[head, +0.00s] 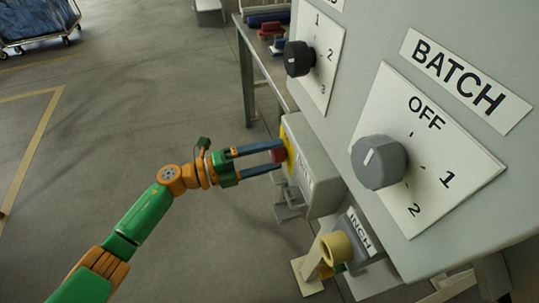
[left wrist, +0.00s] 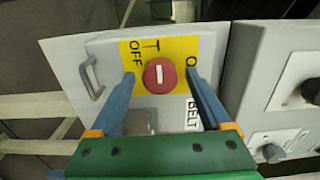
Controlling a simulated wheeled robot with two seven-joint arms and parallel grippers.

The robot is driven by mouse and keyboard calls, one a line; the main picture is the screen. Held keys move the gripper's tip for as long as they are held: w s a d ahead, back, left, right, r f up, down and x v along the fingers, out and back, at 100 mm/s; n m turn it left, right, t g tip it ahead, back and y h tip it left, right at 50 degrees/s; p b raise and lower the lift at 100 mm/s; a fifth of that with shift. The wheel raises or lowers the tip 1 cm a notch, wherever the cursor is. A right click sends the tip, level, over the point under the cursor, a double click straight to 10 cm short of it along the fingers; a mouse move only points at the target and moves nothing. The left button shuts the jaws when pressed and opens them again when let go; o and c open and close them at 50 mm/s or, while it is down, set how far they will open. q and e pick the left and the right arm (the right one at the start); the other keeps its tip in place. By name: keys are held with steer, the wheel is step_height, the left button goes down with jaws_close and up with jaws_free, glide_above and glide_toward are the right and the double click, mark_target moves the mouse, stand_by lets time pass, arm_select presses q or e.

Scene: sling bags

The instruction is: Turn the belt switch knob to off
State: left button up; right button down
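The belt switch is a grey box (head: 313,172) with a yellow plate. In the left wrist view its round red knob (left wrist: 160,76) sits on the yellow plate (left wrist: 151,48). The knob's white line runs about upright in that view, towards a T-like mark. OFF is printed to the left and a partly covered O to the right. A BELT label (left wrist: 194,118) is below right. My left gripper (left wrist: 159,77) is open, with one blue finger on each side of the knob and gaps between. The knob (head: 279,155) also shows between the fingers in the head view. My right gripper is not in view.
A large panel carries a grey BATCH knob (head: 379,162) and a black knob (head: 298,58) above the switch box. A yellow INCH knob (head: 336,248) is below. A table (head: 245,72) stands behind. The floor to the left is clear, with a blue cart (head: 35,22) far off.

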arm_select(q)
steer(key=b+v, duration=0.1)
steer(key=v, duration=0.6)
